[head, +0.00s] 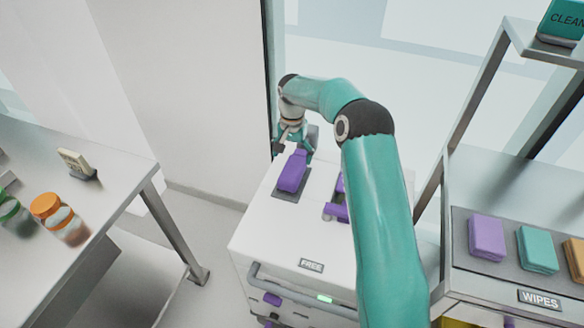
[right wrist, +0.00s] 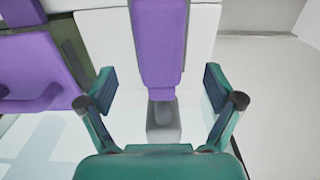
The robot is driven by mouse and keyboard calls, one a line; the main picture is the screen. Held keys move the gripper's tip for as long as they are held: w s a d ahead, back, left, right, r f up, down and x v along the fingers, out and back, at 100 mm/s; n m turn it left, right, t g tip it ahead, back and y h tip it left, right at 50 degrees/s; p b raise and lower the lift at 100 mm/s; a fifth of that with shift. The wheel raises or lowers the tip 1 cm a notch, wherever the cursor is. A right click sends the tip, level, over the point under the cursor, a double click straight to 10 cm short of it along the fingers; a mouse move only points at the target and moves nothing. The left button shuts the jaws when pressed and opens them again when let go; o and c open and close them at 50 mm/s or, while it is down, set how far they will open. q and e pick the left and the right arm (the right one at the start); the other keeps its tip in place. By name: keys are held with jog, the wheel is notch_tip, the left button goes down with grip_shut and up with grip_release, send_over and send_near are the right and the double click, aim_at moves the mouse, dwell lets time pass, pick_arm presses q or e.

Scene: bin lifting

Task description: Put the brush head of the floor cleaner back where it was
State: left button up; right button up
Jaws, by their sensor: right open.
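A purple elongated piece (head: 292,172) lies on a dark grey pad on top of a white cabinet (head: 262,222) labelled FREE. I cannot tell for sure whether it is the brush head. My right gripper (head: 293,150) is at its far end, open. In the right wrist view, my open right gripper (right wrist: 163,90) has one finger on each side of the purple piece (right wrist: 160,42) and its grey end, apart from both. A second purple piece (right wrist: 35,72) is at the left there; in the head view my arm partly hides it. My left gripper is not in view.
A metal table (head: 110,165) with orange- and green-lidded jars stands at the left. A shelf rack (head: 445,195) at the right holds folded cloths (head: 487,237) behind a WIPES label. A wall and glass panel stand behind the cabinet. The cabinet's front has a grey handle bar (head: 300,300).

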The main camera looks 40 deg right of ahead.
aim_at(292, 169)
notch_tip(292, 169, up, 6)
jog(key=shift+f, duration=0.25)
dwell(0.4)
